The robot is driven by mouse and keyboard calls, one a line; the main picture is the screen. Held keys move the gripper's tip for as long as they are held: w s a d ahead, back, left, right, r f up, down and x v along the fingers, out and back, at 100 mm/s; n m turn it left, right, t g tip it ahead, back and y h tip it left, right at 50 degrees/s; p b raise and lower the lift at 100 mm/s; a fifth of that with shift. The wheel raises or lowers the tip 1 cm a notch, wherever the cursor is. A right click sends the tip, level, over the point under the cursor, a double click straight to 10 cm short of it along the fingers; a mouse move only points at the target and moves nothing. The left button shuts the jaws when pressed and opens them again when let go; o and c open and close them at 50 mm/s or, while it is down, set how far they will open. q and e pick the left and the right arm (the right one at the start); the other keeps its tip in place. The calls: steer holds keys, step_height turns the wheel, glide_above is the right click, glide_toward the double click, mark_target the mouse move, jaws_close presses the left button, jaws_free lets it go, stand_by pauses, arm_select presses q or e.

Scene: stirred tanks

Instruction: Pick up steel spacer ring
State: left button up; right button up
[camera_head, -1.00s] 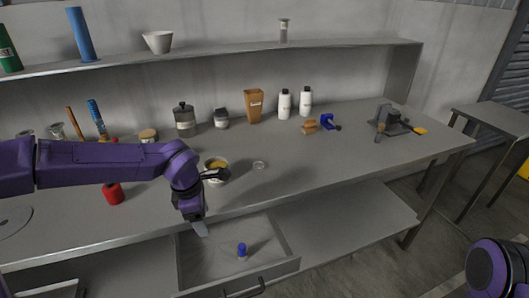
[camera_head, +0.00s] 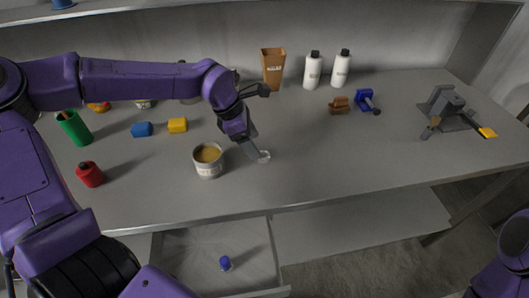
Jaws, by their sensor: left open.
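The steel spacer ring (camera_head: 265,157) is a small, pale ring lying on the grey bench top, right of an open tin. My left gripper (camera_head: 256,154) reaches down to it from the upper left, with its fingertips at the ring. The fingers are open and hide part of the ring. I cannot tell whether they touch it. My right gripper is out of view.
The tin (camera_head: 209,170) with yellowish contents stands close left of the gripper. Yellow (camera_head: 178,125) and blue (camera_head: 141,129) blocks and a red container (camera_head: 90,174) are further left. Two white bottles (camera_head: 313,72) stand behind.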

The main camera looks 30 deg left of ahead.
mark_target(260, 150)
arm_select(q)
steer(key=shift+f, duration=0.4)
steer(key=w+f, duration=0.2)
steer(key=f, duration=0.1)
steer(key=d+f+p, duration=0.1)
steer(key=f, duration=0.1)
steer(key=shift+w+f, duration=0.15)
steer(key=shift+w, duration=0.25)
steer(key=shift+s, duration=0.35)
steer(key=shift+w, duration=0.2)
steer(key=c, duration=1.1)
steer(key=shift+c, duration=0.2)
